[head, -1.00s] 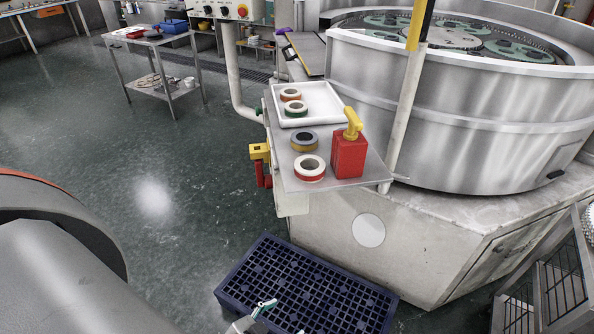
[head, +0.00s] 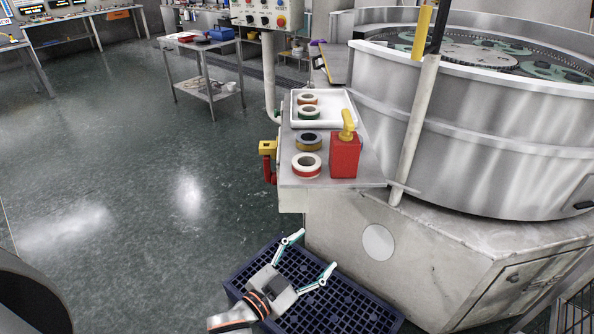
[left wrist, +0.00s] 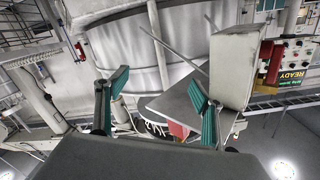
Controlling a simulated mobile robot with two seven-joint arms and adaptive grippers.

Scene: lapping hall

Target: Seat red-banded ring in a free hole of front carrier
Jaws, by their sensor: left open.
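The red-banded ring (head: 306,165), pale on top with a red band, lies flat at the near end of the grey side shelf (head: 350,179). My left gripper (head: 316,252) is open and empty, below and in front of the shelf, over the dark blue grate. Its two green-padded fingers stand wide apart in the left wrist view (left wrist: 158,88). Green carriers lie inside the big round machine; the one at right (head: 557,72) shows only partly over the rim, and I cannot tell which of its holes are free. My right gripper is not in view.
A ring with a yellow band (head: 309,142) lies just behind it. A red bottle with a yellow top (head: 345,155) stands close on the right. A white tray (head: 339,106) holds two rings. A pale post (head: 415,130) rises before the machine (head: 470,130). Floor at left is clear.

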